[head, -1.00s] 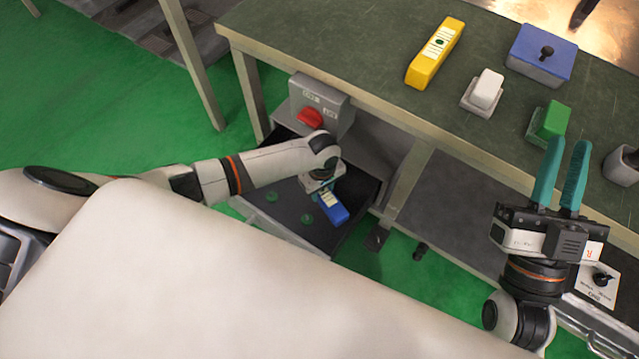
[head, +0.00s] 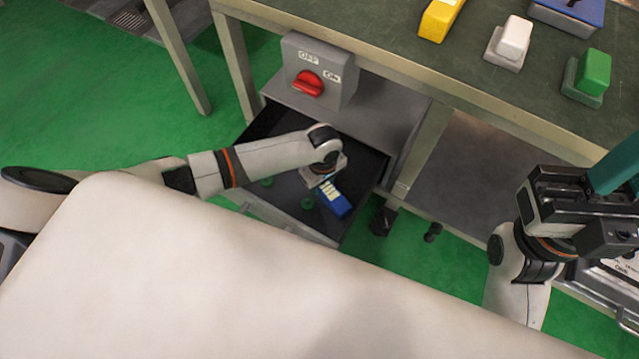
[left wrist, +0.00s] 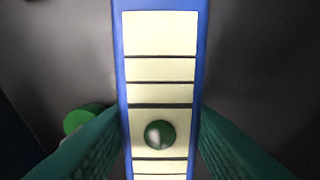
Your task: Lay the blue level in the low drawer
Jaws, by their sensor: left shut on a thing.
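The blue level (head: 335,199) lies at a slant in the head view, over or on the dark floor of the open low drawer (head: 364,160); I cannot tell whether it touches the floor. My left gripper (head: 324,180) reaches down into the drawer and is shut on the level. In the left wrist view the level (left wrist: 160,94), with pale labels and a dark green round vial, runs between the two green fingers (left wrist: 160,145). The hand hides part of the level in the head view. My right gripper (head: 612,172) is raised at the right edge, its fingertips cut off.
A grey switch box (head: 318,70) with a red knob stands above the drawer. A yellow block (head: 437,20), a white switch (head: 510,42) and a green switch (head: 590,76) are on the bench.

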